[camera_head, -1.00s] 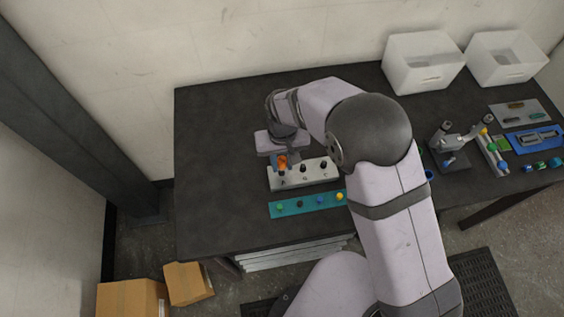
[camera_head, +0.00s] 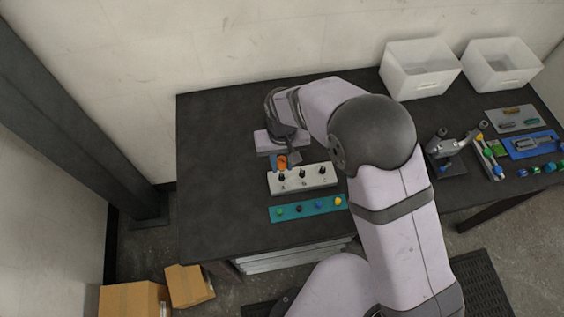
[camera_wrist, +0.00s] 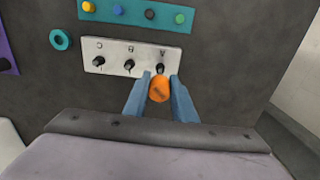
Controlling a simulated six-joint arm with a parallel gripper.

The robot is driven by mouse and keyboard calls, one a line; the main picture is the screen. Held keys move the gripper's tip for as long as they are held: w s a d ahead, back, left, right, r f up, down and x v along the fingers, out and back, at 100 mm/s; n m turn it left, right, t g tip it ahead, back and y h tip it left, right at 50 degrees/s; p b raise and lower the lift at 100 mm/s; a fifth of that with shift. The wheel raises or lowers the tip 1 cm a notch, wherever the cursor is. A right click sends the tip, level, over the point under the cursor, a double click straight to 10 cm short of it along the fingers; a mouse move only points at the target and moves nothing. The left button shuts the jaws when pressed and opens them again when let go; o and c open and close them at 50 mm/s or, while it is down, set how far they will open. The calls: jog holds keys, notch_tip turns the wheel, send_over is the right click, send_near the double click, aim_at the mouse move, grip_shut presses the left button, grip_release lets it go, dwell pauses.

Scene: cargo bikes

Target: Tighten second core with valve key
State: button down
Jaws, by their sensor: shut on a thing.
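My gripper (camera_head: 280,160) is shut on an orange valve key (camera_head: 283,162). In the wrist view, the key (camera_wrist: 159,89) sits between the two blue fingers (camera_wrist: 160,84). A white block (camera_head: 318,176) holds three black valve cores in a row, each with a letter beside it. The key is just behind the left core (camera_head: 282,177) in the head view; this core (camera_wrist: 160,67) is the right one in the wrist view, and the key's end overlaps its edge there. The middle core (camera_wrist: 130,65) stands clear. Whether the key touches a core cannot be told.
A teal strip (camera_head: 309,208) with several coloured caps lies in front of the block. A grey stand (camera_head: 449,164), a blue tray (camera_head: 515,150) and two white bins (camera_head: 420,84) are at the right. The table's left side is clear.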

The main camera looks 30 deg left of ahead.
jog(key=shift+r+p, duration=0.85)
jog(key=shift+r, duration=0.45)
